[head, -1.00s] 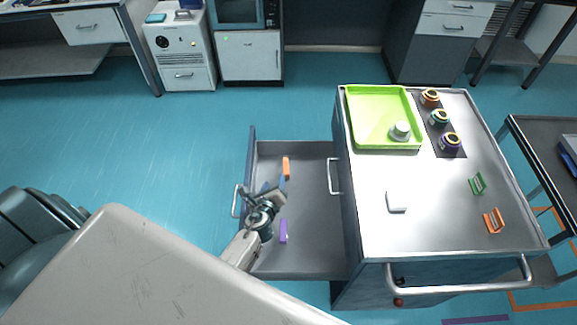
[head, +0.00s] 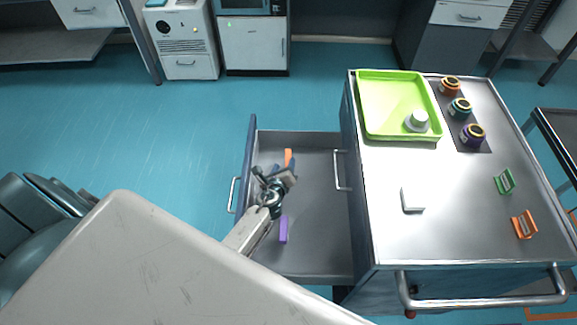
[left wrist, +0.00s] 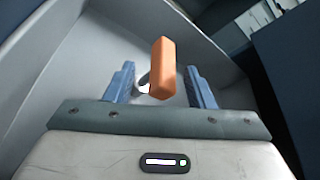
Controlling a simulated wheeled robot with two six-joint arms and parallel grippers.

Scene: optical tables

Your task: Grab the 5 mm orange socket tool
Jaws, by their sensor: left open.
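The orange socket tool (head: 288,157) lies in the open drawer (head: 315,220), toward its far end. In the left wrist view the orange tool (left wrist: 162,68) stands out between my two blue fingers, with a pale ring-like part beside its lower end. My left gripper (head: 276,174) is over the drawer, just in front of the tool, and partly hides it in the head view. The left gripper (left wrist: 160,84) is open, with a gap on each side of the tool. My right gripper is not in view.
A purple piece (head: 283,229) lies nearer in the drawer. The drawer walls stand close around my left gripper. The cart top (head: 440,225) on the right carries a green tray (head: 362,118), several ringed jars, a white block (head: 412,200), and green and orange holders (head: 523,225).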

